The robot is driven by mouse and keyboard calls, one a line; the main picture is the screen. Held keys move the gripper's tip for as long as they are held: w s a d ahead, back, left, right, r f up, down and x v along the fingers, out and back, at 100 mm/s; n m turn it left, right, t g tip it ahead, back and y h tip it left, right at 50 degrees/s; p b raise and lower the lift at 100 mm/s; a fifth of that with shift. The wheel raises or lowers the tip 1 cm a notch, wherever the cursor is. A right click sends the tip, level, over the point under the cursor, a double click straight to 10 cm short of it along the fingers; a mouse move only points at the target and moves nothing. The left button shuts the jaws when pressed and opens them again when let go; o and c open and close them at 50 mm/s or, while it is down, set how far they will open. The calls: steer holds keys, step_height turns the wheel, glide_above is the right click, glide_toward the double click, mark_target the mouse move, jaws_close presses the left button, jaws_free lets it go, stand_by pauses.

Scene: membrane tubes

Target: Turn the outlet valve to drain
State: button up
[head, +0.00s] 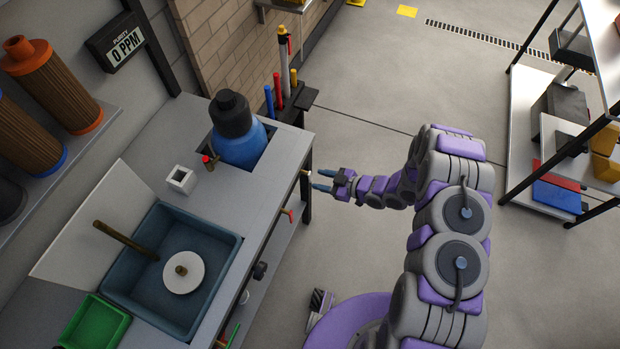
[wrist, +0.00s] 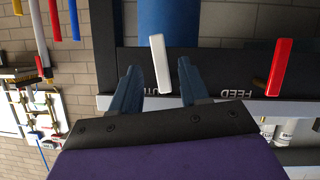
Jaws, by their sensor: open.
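The outlet valve has a white lever handle (wrist: 160,65), beside a partly hidden label ending in "UT" in the wrist view. In the head view a small pale handle (head: 305,173) stands out from the bench's front edge near the tank. My gripper (head: 321,180) is open, with its two blue fingers pointing at that edge. In the wrist view the white handle appears between the fingers, with gaps on both sides. I cannot tell how deep it sits between them. A red lever (wrist: 278,68) marked FEED is to the right, and also shows in the head view (head: 287,214).
A blue tank with a black cap (head: 235,140) stands in the bench. A sink (head: 215,270), a green tray (head: 95,322) and a purity display reading 0 PPM (head: 123,43) are to the left. Colored tubes (head: 280,90) stand behind. Open floor lies right, before a shelf rack (head: 530,120).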

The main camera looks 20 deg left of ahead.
mark_target(311, 178)
steer(key=b+x, duration=0.1)
steer(key=x, duration=0.4)
steer(key=shift+a, duration=0.2)
steer(key=shift+d, duration=0.25)
steer(key=shift+r, duration=0.1)
steer(key=shift+c, duration=0.8)
jaws_close()
